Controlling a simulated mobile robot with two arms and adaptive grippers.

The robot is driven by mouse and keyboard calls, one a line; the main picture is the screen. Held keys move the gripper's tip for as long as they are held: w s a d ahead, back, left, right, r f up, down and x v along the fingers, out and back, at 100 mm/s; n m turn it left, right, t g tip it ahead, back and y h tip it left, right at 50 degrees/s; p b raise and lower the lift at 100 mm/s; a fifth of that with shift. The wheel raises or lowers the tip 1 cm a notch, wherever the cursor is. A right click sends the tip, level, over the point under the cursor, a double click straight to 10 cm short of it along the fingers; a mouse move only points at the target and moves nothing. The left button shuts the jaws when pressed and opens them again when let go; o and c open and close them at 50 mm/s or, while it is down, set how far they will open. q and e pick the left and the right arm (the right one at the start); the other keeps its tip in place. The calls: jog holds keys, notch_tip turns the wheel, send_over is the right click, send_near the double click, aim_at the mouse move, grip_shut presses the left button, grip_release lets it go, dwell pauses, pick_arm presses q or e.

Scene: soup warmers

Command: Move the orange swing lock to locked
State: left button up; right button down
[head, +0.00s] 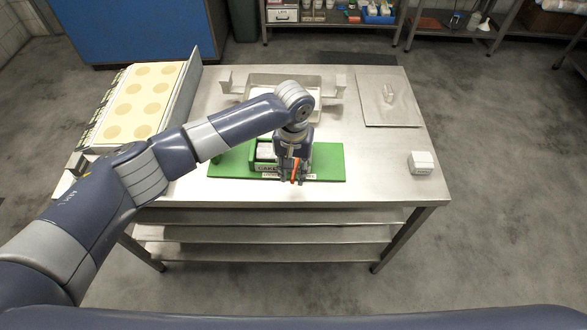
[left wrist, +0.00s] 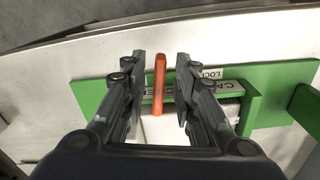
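The orange swing lock (left wrist: 159,84) is a straight bar on a green holder. In the left wrist view it stands between the two fingers of my left gripper (left wrist: 160,82), with a gap on each side. The green holder (head: 331,163) lies on the steel table, with a labelled block at its middle. My right gripper is not in view.
The steel table (head: 385,175) has a tray of round dough-coloured discs (head: 143,100) at the left and a metal frame (head: 335,88) behind my gripper. A white box (head: 421,162) stands at the right, and a flat board (head: 388,108) lies behind it. The table's front right is clear.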

pick_arm(q)
grip_shut()
jog(key=shift+w+a+r+m+p, duration=0.1)
jog(key=shift+a+m+p, duration=0.15)
jog(key=shift+m+p, duration=0.3)
jog(key=shift+w+a+m+p, duration=0.1)
jog(key=shift+a+m+p, duration=0.2)
jog(key=shift+m, duration=0.45)
jog(key=m, duration=0.1)
jog(key=m+p, duration=0.1)
jog(key=shift+w+a+m, duration=0.25)
jog(key=shift+a+m, duration=0.05)
jog(key=shift+a, duration=0.05)
jog(key=m, duration=0.2)
jog(key=shift+w+a+m, duration=0.35)
jog(key=shift+w+m, duration=0.05)
jog(key=shift+w+a+m, duration=0.2)
jog(key=shift+w+m, duration=0.1)
jog(key=shift+m, duration=0.6)
jog(key=shift+w+a+m, duration=0.15)
jog(key=shift+w+m, duration=0.15)
jog(key=shift+m, duration=0.6)
jog(key=shift+w, duration=0.1)
jog(key=shift+o, duration=1.7)
grip_release()
